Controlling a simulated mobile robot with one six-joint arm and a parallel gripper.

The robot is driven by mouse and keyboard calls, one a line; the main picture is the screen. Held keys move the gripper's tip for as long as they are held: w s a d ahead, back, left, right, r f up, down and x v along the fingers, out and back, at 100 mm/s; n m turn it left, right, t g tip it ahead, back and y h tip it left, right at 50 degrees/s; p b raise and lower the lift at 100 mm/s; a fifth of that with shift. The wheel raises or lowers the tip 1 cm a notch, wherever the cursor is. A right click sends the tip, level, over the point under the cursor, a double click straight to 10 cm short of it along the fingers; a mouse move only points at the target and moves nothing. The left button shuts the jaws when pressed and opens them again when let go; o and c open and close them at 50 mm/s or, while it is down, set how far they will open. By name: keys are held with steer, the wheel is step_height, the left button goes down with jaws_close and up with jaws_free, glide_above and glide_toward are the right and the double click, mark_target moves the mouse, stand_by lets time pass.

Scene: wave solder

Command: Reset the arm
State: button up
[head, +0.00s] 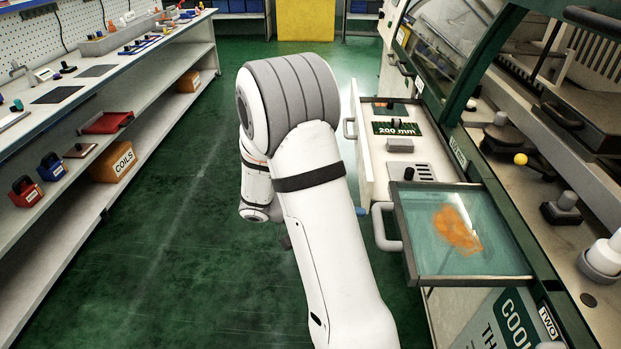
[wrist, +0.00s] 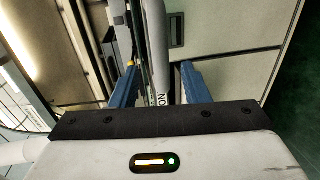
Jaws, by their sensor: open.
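My white arm (head: 320,210) rises from the bottom of the head view, bends at a large grey-banded joint and folds back down on the left. In the wrist view my gripper (wrist: 158,80) has two blue fingers standing apart. A grey upright bar (wrist: 158,45) shows in the gap between them, in front of or against a pale panel; I cannot tell how far off it is. I see nothing clasped.
An open drawer (head: 366,155) and a liquid-filled tray (head: 412,268) with an orange patch jut out from the green machine, right of my arm. A shelved workbench (head: 185,42) with a COILS box (head: 113,163) runs along the left. The green floor (head: 150,270) between is clear.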

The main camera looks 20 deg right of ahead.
mark_target(381, 224)
steer(key=x, duration=0.7)
steer(key=shift+d, duration=0.25)
